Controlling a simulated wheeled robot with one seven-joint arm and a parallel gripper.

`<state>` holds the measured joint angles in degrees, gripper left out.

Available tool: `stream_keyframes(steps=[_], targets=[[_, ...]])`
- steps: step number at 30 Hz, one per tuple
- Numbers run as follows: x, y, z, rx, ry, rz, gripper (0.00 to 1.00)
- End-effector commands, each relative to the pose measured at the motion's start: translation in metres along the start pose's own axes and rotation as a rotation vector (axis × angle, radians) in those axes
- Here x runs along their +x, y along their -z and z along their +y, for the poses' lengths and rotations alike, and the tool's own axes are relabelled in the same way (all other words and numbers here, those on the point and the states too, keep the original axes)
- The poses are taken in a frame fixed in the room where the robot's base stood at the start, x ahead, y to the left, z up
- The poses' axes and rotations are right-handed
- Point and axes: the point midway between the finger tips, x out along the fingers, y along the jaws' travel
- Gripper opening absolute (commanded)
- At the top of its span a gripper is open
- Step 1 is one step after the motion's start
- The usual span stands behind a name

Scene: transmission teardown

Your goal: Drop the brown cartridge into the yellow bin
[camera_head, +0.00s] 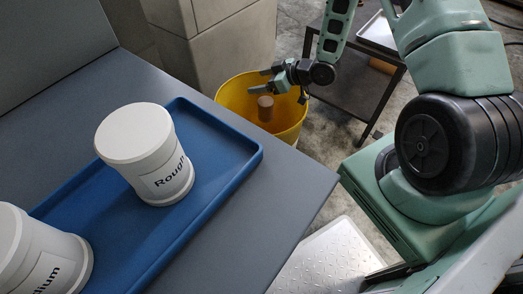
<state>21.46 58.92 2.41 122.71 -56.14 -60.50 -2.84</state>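The yellow bin (232,91) stands on the floor beyond the table's right edge. The brown cartridge (265,108) is a small upright cylinder seen inside the bin's outline, below my gripper. I cannot tell whether it is falling or resting on something in the bin. My gripper (259,80) is over the bin with its two fingers apart and pointing left. There is nothing between the fingers, and the cartridge appears apart from them.
A grey table (240,232) holds a blue tray (226,137). On the tray stand a white container labelled "Rough" (148,157) and a second white container (42,255), partly cut off. A dark stand (354,85) is behind the bin, and a pale box column (210,50) is beside it.

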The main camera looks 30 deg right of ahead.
Motion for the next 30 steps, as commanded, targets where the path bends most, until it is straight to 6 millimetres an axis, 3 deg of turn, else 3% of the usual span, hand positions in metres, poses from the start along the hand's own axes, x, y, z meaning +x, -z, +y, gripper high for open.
stream_keyframes(steps=[11,30], targets=[[-0.011,0.001,0.001,0.002,-0.002,-0.001,0.76],[-0.148,0.001,0.001,0.001,-0.003,0.0,0.76]])
